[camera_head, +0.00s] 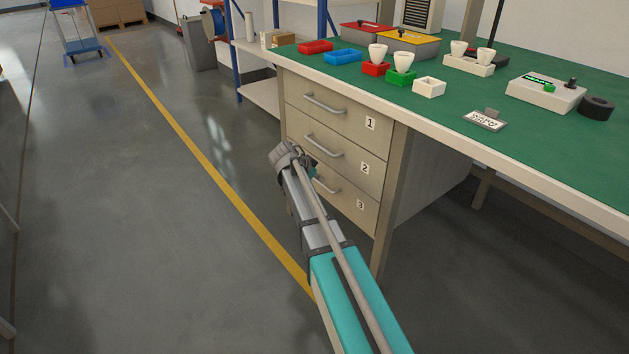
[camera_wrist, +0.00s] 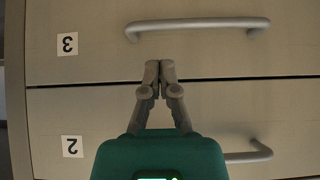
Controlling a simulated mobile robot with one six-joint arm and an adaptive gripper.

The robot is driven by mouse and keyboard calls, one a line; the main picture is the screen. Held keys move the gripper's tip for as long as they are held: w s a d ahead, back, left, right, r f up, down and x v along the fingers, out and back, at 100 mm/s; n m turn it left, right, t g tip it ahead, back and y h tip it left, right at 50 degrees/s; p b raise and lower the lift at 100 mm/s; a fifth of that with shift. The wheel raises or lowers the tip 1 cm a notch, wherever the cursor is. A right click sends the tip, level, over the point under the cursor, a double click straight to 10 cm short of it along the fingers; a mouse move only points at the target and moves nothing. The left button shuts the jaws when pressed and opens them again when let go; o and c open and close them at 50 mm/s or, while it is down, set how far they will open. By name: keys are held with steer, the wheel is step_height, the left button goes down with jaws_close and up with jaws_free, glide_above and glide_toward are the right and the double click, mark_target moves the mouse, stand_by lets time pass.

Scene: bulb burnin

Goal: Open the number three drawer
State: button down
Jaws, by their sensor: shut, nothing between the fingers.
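The number three drawer (camera_head: 345,204) is the lowest of a stack under the bench and looks shut. Its grey bar handle (camera_head: 327,187) is partly hidden by my arm. In the wrist view, which is upside down, the drawer's label (camera_wrist: 67,44) and its whole handle (camera_wrist: 198,26) show at the top. My gripper (camera_wrist: 160,66) is shut and empty. In that picture its fingertips lie by the seam between drawers three and two, below the three handle and apart from it. In the head view my gripper is mostly hidden behind my wrist.
Drawer two (camera_head: 340,160) and drawer one (camera_head: 340,115) are shut above, with similar bar handles. The green bench top (camera_head: 540,140) holds bins, bulbs and a tester. The bench leg (camera_head: 388,205) stands right of the drawers.

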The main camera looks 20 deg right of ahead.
mark_target(334, 188)
steer(key=shift+b+x, duration=2.05)
steer(key=shift+x, duration=1.15)
steer(key=shift+a, duration=0.25)
steer(key=shift+s+d, duration=0.2)
steer(key=shift+d, duration=0.05)
